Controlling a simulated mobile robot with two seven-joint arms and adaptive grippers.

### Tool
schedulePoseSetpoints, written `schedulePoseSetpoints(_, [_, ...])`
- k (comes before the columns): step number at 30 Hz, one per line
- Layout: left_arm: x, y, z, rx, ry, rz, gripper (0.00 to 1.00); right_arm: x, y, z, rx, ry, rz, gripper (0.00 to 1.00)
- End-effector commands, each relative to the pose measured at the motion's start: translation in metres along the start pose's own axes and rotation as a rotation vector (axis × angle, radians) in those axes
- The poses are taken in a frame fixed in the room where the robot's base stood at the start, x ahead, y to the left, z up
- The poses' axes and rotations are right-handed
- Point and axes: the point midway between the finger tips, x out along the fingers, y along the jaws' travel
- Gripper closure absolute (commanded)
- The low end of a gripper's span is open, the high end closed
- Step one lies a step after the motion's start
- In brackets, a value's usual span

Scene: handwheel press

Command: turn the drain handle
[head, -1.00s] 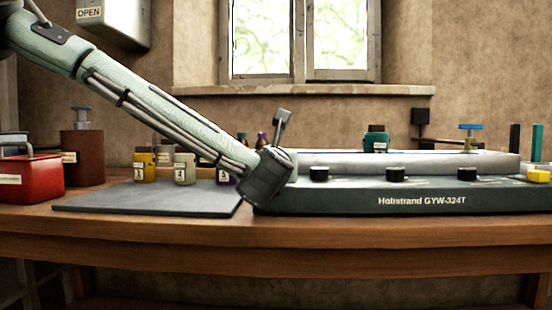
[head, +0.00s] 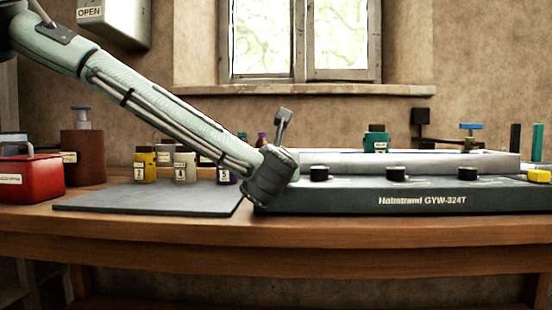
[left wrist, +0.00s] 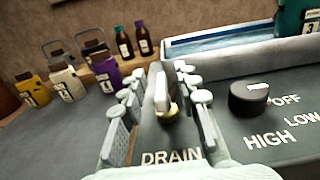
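The drain handle (left wrist: 162,92) is a pale upright lever on a brass-coloured base, behind the word DRAIN on the dark grey machine (head: 400,199). In the head view the top of a grey lever (head: 283,118) stands up behind my left wrist; its lower part is hidden. My left gripper (left wrist: 164,104) is open, with one finger on each side of the handle and visible gaps between. Its fingers are hidden behind the wrist in the head view. My right gripper is in neither view.
A black knob (left wrist: 249,98) sits right of my fingers, by the words OFF, LOW and HIGH. Labelled yellow (head: 145,167), cream (head: 185,168) and purple bottles stand to the left, behind a grey mat (head: 140,199). A red box (head: 30,178) stands at far left.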

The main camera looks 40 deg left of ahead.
Motion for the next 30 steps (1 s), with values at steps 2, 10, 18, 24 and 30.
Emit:
schedulePoseSetpoints(2, [-0.005, -0.001, 0.0, 0.0, 0.001, -0.002, 0.69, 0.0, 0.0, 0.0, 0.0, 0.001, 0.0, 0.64])
schedulePoseSetpoints(10, [-0.055, -0.001, 0.0, 0.0, 0.0, -0.004, 0.69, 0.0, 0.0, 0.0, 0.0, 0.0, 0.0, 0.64])
schedulePoseSetpoints(18, [-0.104, -0.001, 0.0, 0.0, 0.0, -0.002, 0.69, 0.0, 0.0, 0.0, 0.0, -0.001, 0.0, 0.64])
schedulePoseSetpoints(24, [-0.119, 0.0, 0.0, 0.0, -0.001, 0.0, 0.69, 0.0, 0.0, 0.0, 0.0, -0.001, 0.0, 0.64])
schedulePoseSetpoints(30, [-0.119, 0.0, 0.0, 0.0, -0.001, 0.001, 0.69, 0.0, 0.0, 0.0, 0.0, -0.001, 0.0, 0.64])
